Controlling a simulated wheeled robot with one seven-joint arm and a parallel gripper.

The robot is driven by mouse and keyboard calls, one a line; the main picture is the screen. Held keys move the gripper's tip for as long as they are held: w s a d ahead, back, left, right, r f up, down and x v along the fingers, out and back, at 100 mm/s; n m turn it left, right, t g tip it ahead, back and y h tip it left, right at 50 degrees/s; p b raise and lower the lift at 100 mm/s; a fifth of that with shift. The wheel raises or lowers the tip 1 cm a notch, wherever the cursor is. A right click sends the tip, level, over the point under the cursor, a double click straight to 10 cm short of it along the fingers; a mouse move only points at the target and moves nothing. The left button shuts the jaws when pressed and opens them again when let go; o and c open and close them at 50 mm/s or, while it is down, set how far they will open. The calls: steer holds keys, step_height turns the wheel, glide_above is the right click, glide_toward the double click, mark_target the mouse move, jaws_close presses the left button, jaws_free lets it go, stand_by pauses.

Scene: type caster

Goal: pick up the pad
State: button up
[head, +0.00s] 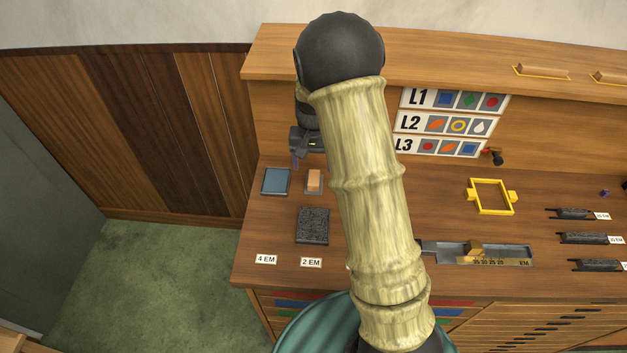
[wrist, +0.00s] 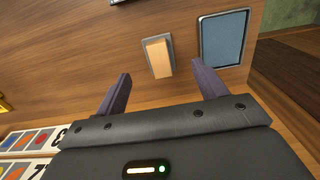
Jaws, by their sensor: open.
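A flat blue panel in a dark frame (head: 276,181) lies on the left of the wooden desktop; it also shows in the wrist view (wrist: 224,38). A small tan block on a grey plate (head: 314,180) lies to its right, also seen in the wrist view (wrist: 158,57). A dark textured slab (head: 312,226) lies in front of them. I cannot tell for certain which one is the pad. My gripper (wrist: 163,74) is open and empty, above the desk behind these things. In the wrist view the tan block appears between and beyond the fingertips, with no visible contact.
Labels "4 EM" (head: 266,259) and "2 EM" (head: 311,262) lie at the desk's front edge. A metal gauge (head: 480,253), a yellow frame (head: 491,196) and several dark holders (head: 583,238) are to the right. A picture chart (head: 449,122) stands at the back. My arm hides the desk's middle.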

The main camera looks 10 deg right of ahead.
mark_target(314, 181)
steer(key=shift+f, duration=1.4)
steer(key=shift+f, duration=0.1)
steer(key=shift+s+d+f+p, duration=0.1)
steer(key=shift+f+p, duration=0.9)
steer(key=shift+f, duration=1.5)
steer(key=shift+c, duration=0.2)
steer(key=c, duration=1.1)
